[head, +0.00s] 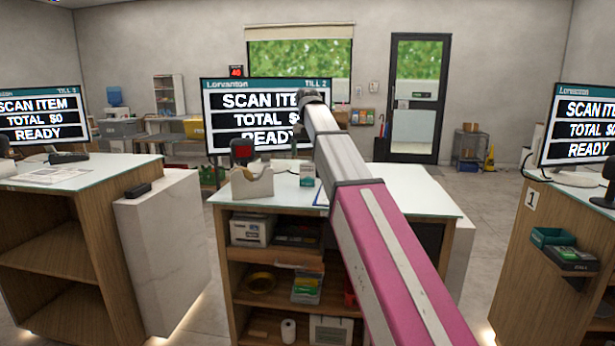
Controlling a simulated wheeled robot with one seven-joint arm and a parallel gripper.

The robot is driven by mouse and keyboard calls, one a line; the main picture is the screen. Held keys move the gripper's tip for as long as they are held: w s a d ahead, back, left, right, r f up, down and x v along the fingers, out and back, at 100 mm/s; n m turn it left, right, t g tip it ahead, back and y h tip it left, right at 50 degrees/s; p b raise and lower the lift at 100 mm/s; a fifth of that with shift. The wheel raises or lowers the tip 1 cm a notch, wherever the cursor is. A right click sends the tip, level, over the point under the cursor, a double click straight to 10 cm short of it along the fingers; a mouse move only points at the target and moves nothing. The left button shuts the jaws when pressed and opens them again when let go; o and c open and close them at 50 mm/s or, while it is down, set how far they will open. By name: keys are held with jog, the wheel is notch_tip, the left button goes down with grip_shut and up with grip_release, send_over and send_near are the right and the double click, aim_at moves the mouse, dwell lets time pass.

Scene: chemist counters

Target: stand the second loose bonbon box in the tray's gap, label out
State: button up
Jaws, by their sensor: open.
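My arm reaches up and away from the lower right over the middle counter (425,190). My gripper (299,140) is a small dark shape below the arm's far end, against the till screen; it is open, though its fingers are hard to make out. A small white and green box (307,174) stands on the counter below it; I cannot tell if it is a bonbon box. A pale, notched holder (252,186) stands to its left on the counter. I cannot make out a tray with a gap, or any label. My arm hides part of the counter top.
A till screen (225,102) stands behind the middle counter. Shelves below hold a white device (252,230) and other goods. Side counters stand left (85,225) and right (540,255), the right one with a teal tray (545,236). Floor shows between them.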

aim_at(307, 163)
notch_tip(307, 163, down, 7)
jog(key=shift+s+r, duration=0.1)
jog(key=c, duration=1.1)
jog(key=shift+a+r, duration=0.1)
jog(key=shift+r, duration=0.15)
